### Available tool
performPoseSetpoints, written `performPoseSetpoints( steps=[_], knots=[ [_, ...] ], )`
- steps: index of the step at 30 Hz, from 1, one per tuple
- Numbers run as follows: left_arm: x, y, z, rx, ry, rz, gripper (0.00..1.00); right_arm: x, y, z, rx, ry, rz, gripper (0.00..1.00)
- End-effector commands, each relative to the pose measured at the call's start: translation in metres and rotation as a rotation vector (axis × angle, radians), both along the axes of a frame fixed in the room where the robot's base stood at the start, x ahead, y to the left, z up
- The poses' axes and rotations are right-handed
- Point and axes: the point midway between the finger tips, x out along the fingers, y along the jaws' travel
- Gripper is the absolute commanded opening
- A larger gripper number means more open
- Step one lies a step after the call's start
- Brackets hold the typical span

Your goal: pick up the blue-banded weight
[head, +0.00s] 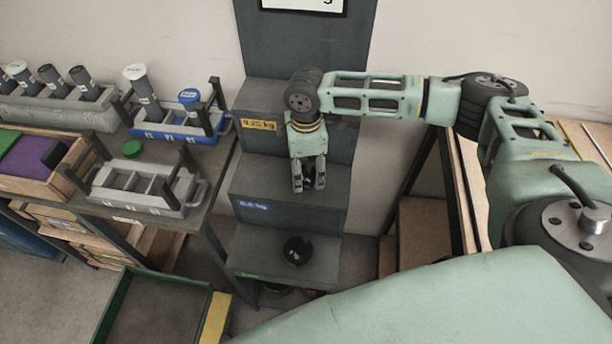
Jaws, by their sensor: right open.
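My right gripper (308,188) points down over the middle step (250,180) of the dark grey stepped stand, and its jaws are open. Something dark shows between and behind its fingers; the fingers hide most of it, and I cannot tell whether it is a weight or has a blue band. A blue label (255,205) is on the front of that middle step. A black round weight (296,251) stands on the lowest step, with a small pale mark on top and no clear blue band. My left gripper is not in view.
A yellow label (258,125) marks the upper step. On the left, a table holds a blue rack (170,133) with capped cylinders, a grey rack (143,187) and a wooden box (45,165). A green-edged tray (120,300) lies low at front left. A wooden bench (465,180) is on the right.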

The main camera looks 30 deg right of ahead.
Motion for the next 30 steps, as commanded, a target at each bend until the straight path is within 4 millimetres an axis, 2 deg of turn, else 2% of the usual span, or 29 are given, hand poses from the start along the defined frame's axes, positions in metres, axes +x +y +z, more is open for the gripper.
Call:
performPoseSetpoints(
  steps=[3, 9, 30],
  knots=[
    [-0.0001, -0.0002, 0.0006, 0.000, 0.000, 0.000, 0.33, -0.0005, 0.0003, -0.0074, 0.000, 0.000, 0.001, 0.64],
    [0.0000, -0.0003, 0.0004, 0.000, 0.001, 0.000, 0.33, -0.0003, 0.0002, -0.0079, 0.000, 0.000, 0.001, 0.64],
    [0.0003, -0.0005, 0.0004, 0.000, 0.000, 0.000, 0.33, 0.0003, 0.0002, -0.0072, 0.000, -0.002, 0.001, 0.03]
  ],
)
